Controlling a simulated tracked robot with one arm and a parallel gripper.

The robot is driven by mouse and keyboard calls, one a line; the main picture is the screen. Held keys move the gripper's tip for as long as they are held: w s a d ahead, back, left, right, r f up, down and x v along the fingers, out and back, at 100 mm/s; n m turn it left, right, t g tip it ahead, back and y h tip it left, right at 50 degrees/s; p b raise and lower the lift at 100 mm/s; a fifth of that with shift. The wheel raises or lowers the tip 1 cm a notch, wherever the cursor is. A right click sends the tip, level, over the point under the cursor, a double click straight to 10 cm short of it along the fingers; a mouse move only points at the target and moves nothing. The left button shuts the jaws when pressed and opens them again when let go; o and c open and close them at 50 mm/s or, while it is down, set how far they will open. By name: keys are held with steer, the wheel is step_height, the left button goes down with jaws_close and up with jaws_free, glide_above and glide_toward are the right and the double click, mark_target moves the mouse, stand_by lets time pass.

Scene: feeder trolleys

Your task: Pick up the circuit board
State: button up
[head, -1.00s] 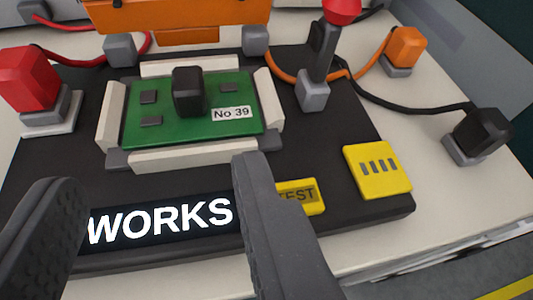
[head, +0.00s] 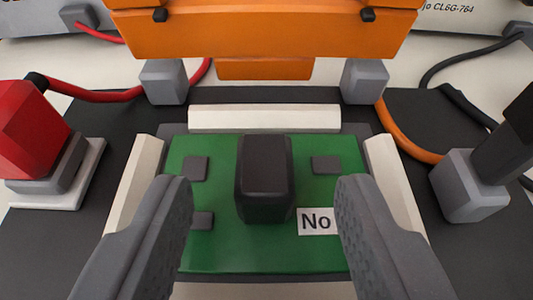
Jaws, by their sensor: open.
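The green circuit board (head: 262,256) lies in a fixture with pale side rails (head: 265,118) around it, in the middle of the head view. A black block (head: 264,180) stands up from the middle of the board. Small dark chips and a white label reading "No" (head: 317,221) are on the board; the rest of the label is hidden by the right finger. My gripper (head: 264,205) is open, one finger on each side of the block, with gaps between the fingers and the block. How high the fingertips are above the board is hard to tell.
An orange bar (head: 262,33) on grey posts spans just behind the board. A red plug (head: 32,130) with a red cable is at the left. A black-handled grey connector (head: 470,185) and an orange cable (head: 402,135) are at the right.

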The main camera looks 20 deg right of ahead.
mark_target(265, 184)
steer(key=x, duration=0.4)
jaws_close()
steer(key=shift+r, duration=0.1)
